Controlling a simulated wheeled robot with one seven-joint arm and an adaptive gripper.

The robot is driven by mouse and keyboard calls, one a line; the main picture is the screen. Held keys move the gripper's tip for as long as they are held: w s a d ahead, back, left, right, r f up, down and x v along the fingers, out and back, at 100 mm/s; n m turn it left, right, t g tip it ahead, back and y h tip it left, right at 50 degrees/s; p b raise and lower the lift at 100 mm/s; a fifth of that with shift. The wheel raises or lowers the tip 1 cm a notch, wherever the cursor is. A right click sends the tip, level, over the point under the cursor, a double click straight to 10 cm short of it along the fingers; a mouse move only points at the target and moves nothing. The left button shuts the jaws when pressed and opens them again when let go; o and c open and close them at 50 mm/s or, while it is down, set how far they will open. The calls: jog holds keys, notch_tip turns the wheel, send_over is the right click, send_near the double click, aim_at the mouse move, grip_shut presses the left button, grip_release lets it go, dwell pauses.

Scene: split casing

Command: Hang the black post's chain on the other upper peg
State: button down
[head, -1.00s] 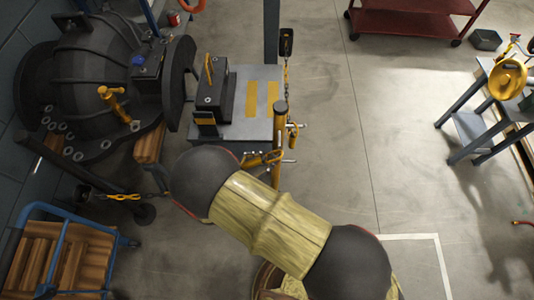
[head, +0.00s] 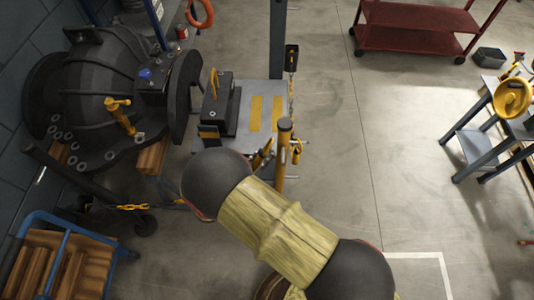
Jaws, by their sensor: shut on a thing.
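The black post (head: 72,177) is at the left, in front of the big dark casing. Its yellow chain (head: 132,207) runs right from low on the post and passes out of sight behind my arm's dark joint. The yellow post (head: 284,150) stands at the right edge of the grey bench. A short pale peg (head: 297,146) sticks out on its right, with yellow parts by it. Small yellow and dark parts (head: 262,155) show left of the post; I cannot tell what they are. My gripper is hidden behind my arm, so its hold cannot be seen.
The dark casing (head: 105,85) fills the upper left. A grey bench (head: 262,92) carries a black block (head: 219,105). Another chain (head: 291,97) hangs below a dark box. A blue-framed wooden cart (head: 65,265) is lower left. The floor to the right (head: 400,170) is clear.

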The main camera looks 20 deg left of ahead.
jog(key=s+d+f, duration=0.2)
jog(key=d+f, duration=0.2)
jog(key=shift+d+b, duration=0.3)
jog(key=shift+b, duration=0.05)
dwell(1.0)
jog(key=shift+d, duration=0.15)
jog(key=shift+w+d+f, duration=0.1)
jog(key=shift+d+f, duration=0.15)
jog(key=shift+f, duration=0.05)
dwell(0.6)
jog(key=c, duration=2.1)
grip_release()
jog(key=shift+c, duration=0.2)
jog(key=o, duration=0.5)
jog(key=shift+w+a+r, duration=0.1)
jog(key=shift+r, duration=0.05)
